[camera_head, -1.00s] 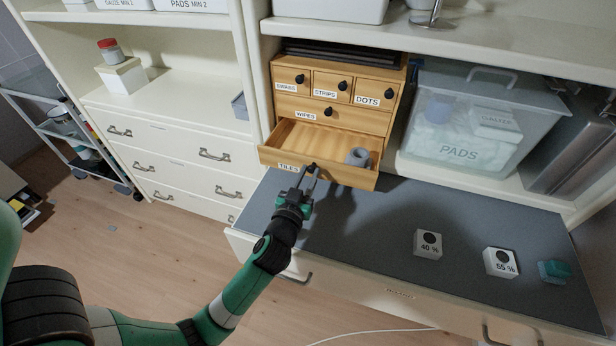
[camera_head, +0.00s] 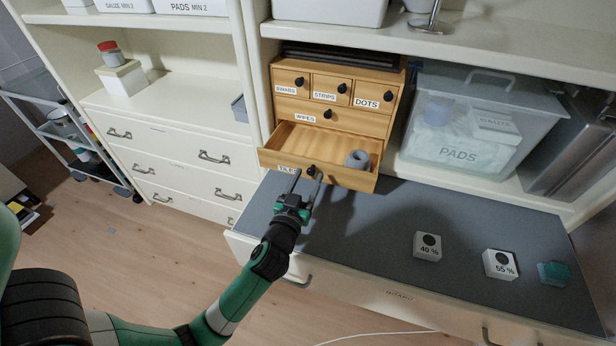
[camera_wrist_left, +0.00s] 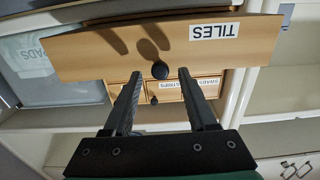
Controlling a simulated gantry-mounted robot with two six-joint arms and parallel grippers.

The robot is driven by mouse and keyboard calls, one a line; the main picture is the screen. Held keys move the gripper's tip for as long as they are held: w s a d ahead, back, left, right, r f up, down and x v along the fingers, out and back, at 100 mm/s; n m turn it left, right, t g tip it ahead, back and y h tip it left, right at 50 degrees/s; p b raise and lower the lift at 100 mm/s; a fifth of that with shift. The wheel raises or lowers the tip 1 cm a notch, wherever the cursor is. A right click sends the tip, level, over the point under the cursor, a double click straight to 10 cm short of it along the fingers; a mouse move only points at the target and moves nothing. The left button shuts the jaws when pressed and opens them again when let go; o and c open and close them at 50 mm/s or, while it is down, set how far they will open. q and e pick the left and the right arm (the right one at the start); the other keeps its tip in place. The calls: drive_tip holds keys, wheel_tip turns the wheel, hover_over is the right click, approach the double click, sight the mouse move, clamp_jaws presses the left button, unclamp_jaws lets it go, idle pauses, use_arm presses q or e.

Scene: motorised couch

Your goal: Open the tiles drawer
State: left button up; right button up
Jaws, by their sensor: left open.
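The tiles drawer (camera_head: 335,177) is the bottom drawer of a small wooden chest (camera_head: 340,100) and stands pulled out, its inside showing. A grey ring-shaped item (camera_head: 357,160) lies in its right part. Its black round knob (camera_head: 311,171) is at the middle of the front. My left gripper (camera_head: 307,178) is open at the drawer front, its fingers on either side of the knob. In the left wrist view the drawer front with its TILES label (camera_wrist_left: 214,31) appears upside down, and the knob (camera_wrist_left: 160,70) sits between the spread fingertips (camera_wrist_left: 160,78), not gripped. My right gripper is not seen.
The chest stands on a shelf beside a clear PADS bin (camera_head: 480,120). Below is a grey counter (camera_head: 350,235) with white blocks marked 40 % (camera_head: 428,246) and 55 % (camera_head: 500,263) and a teal item (camera_head: 553,272). The counter's left part is mostly clear.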

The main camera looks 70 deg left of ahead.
use_arm(q)
drive_tip(key=v, duration=1.1)
drive_tip(key=shift+a, duration=0.15)
